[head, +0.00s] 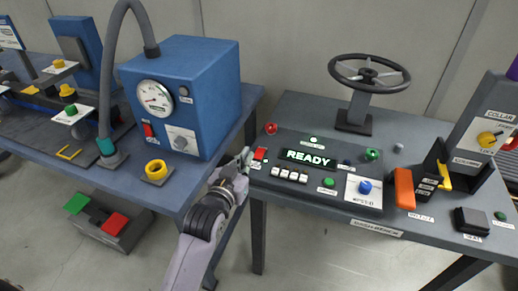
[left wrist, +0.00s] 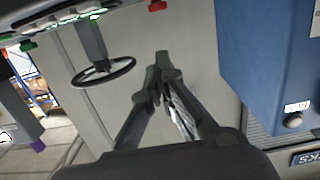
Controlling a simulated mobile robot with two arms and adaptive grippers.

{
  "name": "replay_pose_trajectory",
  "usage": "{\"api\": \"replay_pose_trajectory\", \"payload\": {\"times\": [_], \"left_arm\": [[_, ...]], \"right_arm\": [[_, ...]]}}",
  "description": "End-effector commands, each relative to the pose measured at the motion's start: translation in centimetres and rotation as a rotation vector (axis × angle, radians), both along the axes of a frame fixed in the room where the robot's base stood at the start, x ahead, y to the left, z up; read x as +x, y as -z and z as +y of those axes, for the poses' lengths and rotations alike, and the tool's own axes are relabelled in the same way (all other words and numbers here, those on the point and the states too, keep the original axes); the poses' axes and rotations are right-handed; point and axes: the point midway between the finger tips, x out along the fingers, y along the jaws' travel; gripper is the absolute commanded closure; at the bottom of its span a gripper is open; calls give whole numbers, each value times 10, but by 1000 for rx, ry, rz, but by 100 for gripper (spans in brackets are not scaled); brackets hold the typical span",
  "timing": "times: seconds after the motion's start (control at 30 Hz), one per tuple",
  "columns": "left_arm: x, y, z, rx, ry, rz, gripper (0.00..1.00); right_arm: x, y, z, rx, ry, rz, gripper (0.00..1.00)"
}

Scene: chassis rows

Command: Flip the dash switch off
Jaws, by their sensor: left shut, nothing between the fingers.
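The dark dash panel (head: 335,201) lies on the right table, with a lit green READY display (head: 310,159). A small red block (head: 260,154), which looks like the dash switch, sits at the panel's left end. Whether it is on or off is too small to tell. My left gripper (head: 247,157) is shut and empty just left of this red block; contact cannot be told. In the left wrist view my left gripper (left wrist: 162,68) points towards the panel edge, with a red piece (left wrist: 157,5) at the top. My right gripper is not in view.
A blue box with a gauge (head: 182,95) stands close on the left table. A steering wheel (head: 369,73) stands behind the panel. A red knob (head: 270,128), white buttons (head: 290,174) and a blue knob (head: 364,187) are close by. A gap separates the tables.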

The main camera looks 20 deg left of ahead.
Motion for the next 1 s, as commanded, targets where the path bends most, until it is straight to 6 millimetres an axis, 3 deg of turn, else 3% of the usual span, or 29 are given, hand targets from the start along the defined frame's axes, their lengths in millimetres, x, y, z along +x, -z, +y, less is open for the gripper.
{"api": "replay_pose_trajectory", "payload": {"times": [0.17, 0.6, 0.73, 1.0], "left_arm": [[14, 1, 0, 0, 0, -1, 100], [103, 12, -3, 0, 0, 1, 100], [101, 37, -3, 0, 0, 6, 100], [103, 53, -3, 0, 0, 2, 100]], "right_arm": [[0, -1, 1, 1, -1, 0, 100], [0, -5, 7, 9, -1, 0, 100], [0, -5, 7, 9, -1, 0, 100], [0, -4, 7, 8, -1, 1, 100]]}}
